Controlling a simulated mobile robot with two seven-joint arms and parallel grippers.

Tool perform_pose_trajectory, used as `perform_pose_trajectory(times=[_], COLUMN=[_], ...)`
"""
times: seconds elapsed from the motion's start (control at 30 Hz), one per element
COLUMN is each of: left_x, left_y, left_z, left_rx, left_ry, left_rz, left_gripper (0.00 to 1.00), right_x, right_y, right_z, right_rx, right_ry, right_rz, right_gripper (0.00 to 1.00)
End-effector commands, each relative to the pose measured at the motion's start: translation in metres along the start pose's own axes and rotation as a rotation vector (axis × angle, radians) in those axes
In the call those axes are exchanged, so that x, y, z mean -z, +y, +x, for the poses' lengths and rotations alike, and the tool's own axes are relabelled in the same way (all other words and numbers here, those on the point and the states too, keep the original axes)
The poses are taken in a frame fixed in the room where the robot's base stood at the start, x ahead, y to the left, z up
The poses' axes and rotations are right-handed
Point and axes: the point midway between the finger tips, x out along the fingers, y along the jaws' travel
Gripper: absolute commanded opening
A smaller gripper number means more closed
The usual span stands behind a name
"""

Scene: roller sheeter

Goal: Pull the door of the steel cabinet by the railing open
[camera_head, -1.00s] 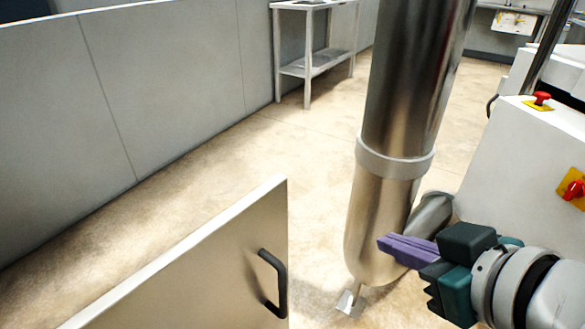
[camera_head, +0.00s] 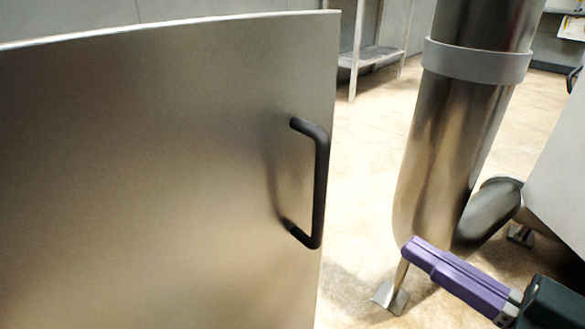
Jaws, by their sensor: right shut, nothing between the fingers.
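The steel cabinet door (camera_head: 150,180) fills the left half of the head view as a flat brushed-metal panel. Its black bar handle (camera_head: 320,185) stands upright near the door's right edge. My right gripper (camera_head: 412,250) is at the lower right, with purple fingers shut and empty. It points left towards the handle and is clearly apart from it in the picture. The door looks closed or nearly so, but its frame and hinges are out of view. My left gripper is not in view.
A large steel pipe (camera_head: 455,140) with a grey collar stands right of the door, its foot plate (camera_head: 390,298) on the floor. A metal table (camera_head: 375,55) is behind. A pale machine (camera_head: 560,165) is at the right edge. Beige floor (camera_head: 360,155) shows between door and pipe.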

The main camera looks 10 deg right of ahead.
Motion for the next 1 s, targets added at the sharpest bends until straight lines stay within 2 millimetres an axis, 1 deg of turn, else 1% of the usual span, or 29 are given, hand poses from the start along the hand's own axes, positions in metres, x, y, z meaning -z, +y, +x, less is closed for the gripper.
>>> perform_pose_trajectory(times=[0.17,0.4,0.6,0.7,0.8,1.0], left_x=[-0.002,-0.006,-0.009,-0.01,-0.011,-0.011], left_y=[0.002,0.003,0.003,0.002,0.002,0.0], left_z=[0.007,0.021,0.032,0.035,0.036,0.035], left_rx=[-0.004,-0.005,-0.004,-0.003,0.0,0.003], left_ry=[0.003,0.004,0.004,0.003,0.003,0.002], left_rz=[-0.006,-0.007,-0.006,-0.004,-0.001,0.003], left_gripper=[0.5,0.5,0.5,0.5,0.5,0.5], right_x=[0.001,0.0,0.0,0.0,0.001,0.002], right_y=[0.001,0.0,0.0,0.001,0.0,0.0], right_z=[0.031,0.084,0.116,0.126,0.131,0.133], right_rx=[-0.001,-0.001,-0.002,-0.003,-0.002,-0.002], right_ry=[0.006,0.005,0.004,0.002,0.001,0.0], right_rz=[-0.003,-0.002,-0.003,-0.002,-0.002,-0.001], right_gripper=[0.0,0.0,0.0,0.0,0.0,0.0])
